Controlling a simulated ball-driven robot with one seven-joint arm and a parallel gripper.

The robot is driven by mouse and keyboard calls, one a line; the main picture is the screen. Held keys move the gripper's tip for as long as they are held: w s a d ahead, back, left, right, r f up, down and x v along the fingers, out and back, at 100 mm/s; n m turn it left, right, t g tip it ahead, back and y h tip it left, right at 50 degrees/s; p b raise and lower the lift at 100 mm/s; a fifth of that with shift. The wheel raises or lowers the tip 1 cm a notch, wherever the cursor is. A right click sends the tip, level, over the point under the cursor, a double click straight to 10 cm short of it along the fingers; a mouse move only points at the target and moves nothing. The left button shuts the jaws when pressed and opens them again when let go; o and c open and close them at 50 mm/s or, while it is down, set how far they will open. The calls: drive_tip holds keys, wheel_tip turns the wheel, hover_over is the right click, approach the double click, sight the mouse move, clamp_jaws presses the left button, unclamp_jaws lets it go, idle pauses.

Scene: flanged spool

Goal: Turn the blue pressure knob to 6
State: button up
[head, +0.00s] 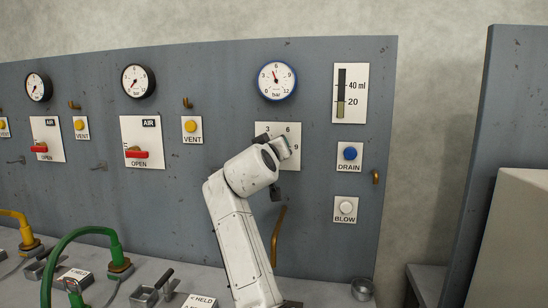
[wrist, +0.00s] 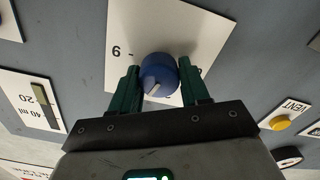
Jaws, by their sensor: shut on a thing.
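The blue pressure knob (wrist: 158,74) shows between my gripper's two green fingers in the wrist view, with a pale pointer mark toward its lower left. My gripper (wrist: 160,77) is shut on it. The white dial plate (wrist: 196,25) is upside down there; one numeral with a tick shows left of the knob. In the head view the plate (head: 265,129) shows 3, 6 and 9, while my arm hides the knob and the plate's lower part. The pressure gauge (head: 277,81) above has its needle near the top, slightly left of 6.
A blue DRAIN button (head: 350,153) and a white BLOW button (head: 346,208) are right of my arm. A yellow VENT button (head: 190,126) and a red AIR lever (head: 137,154) are on the left. Green hoses (head: 75,240) stand on the bench at lower left.

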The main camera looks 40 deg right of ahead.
drive_tip(key=shift+f+m+b, duration=0.25)
drive_tip(key=shift+m+b, duration=0.4)
drive_tip(key=shift+m, duration=0.45)
drive_tip(key=o, duration=1)
drive_tip(key=shift+r, duration=0.2)
drive_tip(key=v, duration=1)
drive_tip(key=shift+s+a+b, duration=0.3)
